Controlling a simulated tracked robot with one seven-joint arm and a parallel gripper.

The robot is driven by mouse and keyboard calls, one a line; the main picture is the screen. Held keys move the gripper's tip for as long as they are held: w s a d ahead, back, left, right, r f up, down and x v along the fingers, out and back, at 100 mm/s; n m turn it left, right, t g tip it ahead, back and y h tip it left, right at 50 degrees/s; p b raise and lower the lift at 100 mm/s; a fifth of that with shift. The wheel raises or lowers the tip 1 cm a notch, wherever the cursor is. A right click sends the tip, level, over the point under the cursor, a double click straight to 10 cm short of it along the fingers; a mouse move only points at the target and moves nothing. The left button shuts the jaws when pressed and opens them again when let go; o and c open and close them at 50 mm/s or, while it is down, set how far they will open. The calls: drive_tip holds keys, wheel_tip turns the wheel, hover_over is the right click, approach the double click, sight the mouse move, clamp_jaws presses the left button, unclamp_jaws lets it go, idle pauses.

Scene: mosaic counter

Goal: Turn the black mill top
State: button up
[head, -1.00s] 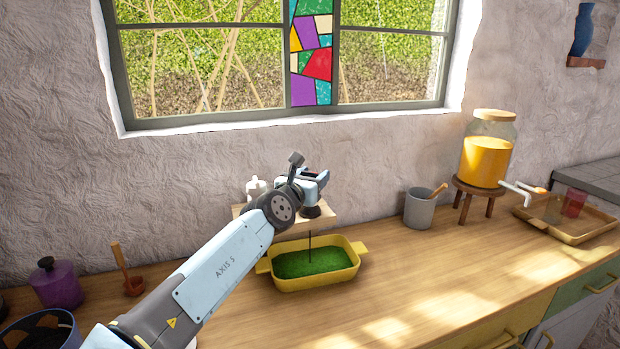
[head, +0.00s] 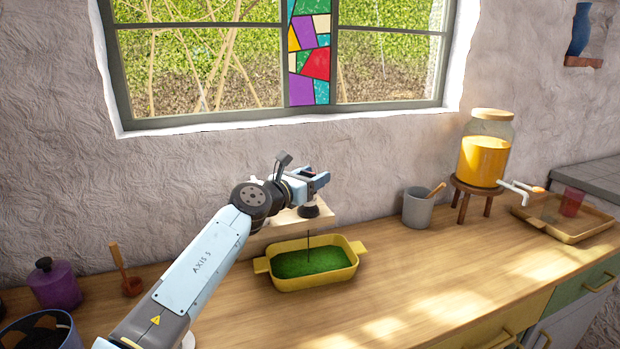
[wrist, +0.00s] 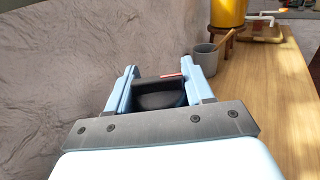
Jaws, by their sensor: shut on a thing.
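The black mill top (wrist: 160,94) shows as a dark, curved piece between the two blue fingers of my gripper (wrist: 159,72) in the wrist view. My gripper is shut on it. In the head view my gripper (head: 318,177) is above the right end of a small wooden shelf (head: 290,217), and the fingers hide most of the top. A dark rounded part (head: 310,210) shows just below the fingers at the shelf. A thin dark rod runs down from there towards a yellow dish (head: 312,282) with a green filling.
A grey cup (head: 417,208) with a wooden handle stands to the right. A juice dispenser (head: 484,158) on a stool and a tray (head: 561,219) are further right. A purple pot (head: 55,286) and a ladle (head: 130,285) are at left. The front middle counter is clear.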

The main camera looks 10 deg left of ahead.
idle(0.4)
drive_tip(key=o, duration=1)
drive_tip(key=shift+r, duration=0.1)
